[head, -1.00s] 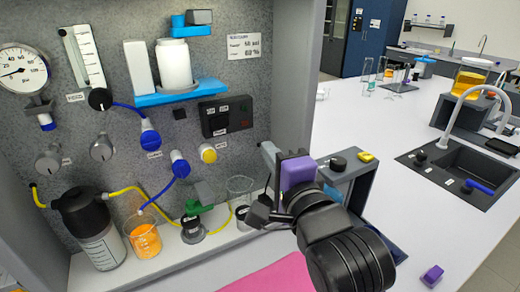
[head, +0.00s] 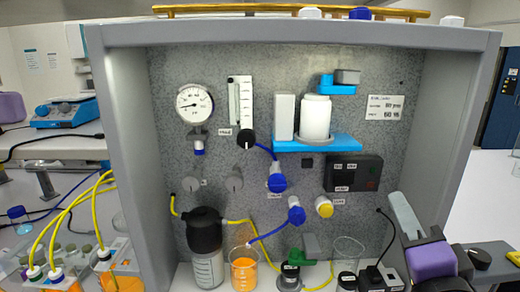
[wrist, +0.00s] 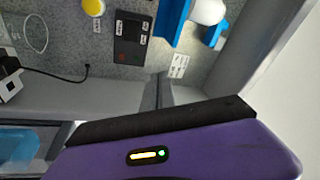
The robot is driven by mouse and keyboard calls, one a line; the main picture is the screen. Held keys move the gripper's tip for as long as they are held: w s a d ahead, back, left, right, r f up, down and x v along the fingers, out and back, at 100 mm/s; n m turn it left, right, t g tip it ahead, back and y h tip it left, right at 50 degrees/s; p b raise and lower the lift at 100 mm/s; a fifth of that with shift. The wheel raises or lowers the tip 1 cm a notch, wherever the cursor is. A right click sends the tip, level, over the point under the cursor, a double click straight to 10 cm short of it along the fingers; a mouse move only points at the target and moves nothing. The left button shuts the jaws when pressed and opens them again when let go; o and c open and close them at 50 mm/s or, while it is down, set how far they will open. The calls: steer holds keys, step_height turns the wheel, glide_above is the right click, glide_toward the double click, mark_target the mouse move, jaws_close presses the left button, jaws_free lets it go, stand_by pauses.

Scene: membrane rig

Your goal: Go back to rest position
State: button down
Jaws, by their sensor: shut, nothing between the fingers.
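My gripper (head: 404,216) is at the lower right of the head view, with its purple housing (head: 432,262) beside the rig's right wall. It is shut and empty, and it touches nothing that I can make out. In the wrist view my purple housing (wrist: 190,150) and a black bar fill the bottom. The membrane rig (head: 122,150) stands ahead, a grey open-fronted cabinet with a speckled back panel. It holds a pressure gauge (head: 195,104), a blue shelf (head: 317,145) with a white container, and a black switch box (head: 354,173).
On the rig floor stand a black-topped bottle (head: 207,268), a beaker of orange liquid (head: 244,273), a green-handled valve (head: 291,268) and a clear beaker (head: 348,255). Yellow and blue tubes join them. At left are yellow-tubed vessels and a blue device (head: 62,111). White bench shows at right.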

steer(key=s+a+f+n+g+y, duration=0.1)
steer(key=s+f+n, duration=0.6)
steer(key=s+f, duration=0.7)
steer(key=s+a+f+n+g+y, duration=0.1)
steer(key=s+f+n+g, duration=0.3)
steer(key=s+f, duration=1)
steer(key=s+n, duration=0.3)
steer(key=s, duration=0.4)
steer(key=shift+a+f, duration=0.2)
steer(key=shift+a, duration=0.2)
